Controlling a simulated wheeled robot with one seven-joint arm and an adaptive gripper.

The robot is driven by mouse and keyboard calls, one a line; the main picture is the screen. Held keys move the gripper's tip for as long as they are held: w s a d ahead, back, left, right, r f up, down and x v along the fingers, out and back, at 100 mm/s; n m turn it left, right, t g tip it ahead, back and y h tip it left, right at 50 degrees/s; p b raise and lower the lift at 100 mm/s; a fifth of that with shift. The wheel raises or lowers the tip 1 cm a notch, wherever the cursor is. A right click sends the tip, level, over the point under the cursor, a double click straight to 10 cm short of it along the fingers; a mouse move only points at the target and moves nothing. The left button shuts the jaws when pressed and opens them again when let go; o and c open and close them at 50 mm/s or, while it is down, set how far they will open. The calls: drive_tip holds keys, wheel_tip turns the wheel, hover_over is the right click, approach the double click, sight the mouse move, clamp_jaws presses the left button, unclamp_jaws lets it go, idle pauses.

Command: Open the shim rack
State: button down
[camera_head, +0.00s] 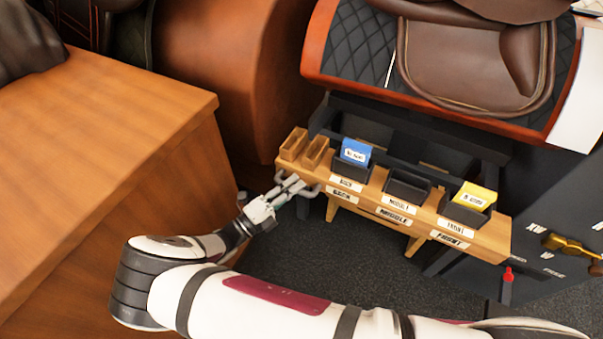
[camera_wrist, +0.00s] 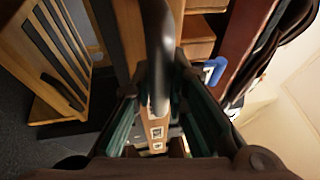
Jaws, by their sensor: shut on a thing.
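The shim rack (camera_head: 420,215) is a long wooden bar on legs, labelled back, middle and front. It carries dark bins, one with a blue shim pack (camera_head: 355,151) and one with a yellow pack (camera_head: 474,196). My gripper (camera_head: 288,187) is at the rack's left end, with its fingers at a grey bar handle (camera_head: 309,192). In the wrist view my gripper (camera_wrist: 160,108) has its teal-lined fingers either side of the curved dark handle (camera_wrist: 160,45), shut on it. The exact contact is partly hidden.
A wooden cabinet (camera_head: 110,150) stands close on the left of my arm. A saddle (camera_head: 470,50) on its stand is above and behind the rack. A dark panel with a brass lever (camera_head: 570,245) is at right. Dark carpet (camera_head: 350,260) is open in front of the rack.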

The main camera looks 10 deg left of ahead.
drive_tip(key=shift+s+a, duration=0.25)
drive_tip(key=shift+s, duration=0.45)
drive_tip(key=shift+s+a, duration=0.3)
drive_tip(key=shift+s, duration=0.35)
drive_tip(key=shift+s+a, duration=0.25)
drive_tip(key=shift+s, duration=0.45)
drive_tip(key=c, duration=1.6)
unclamp_jaws()
drive_tip(key=shift+o, duration=0.2)
drive_tip(key=v, duration=1.2)
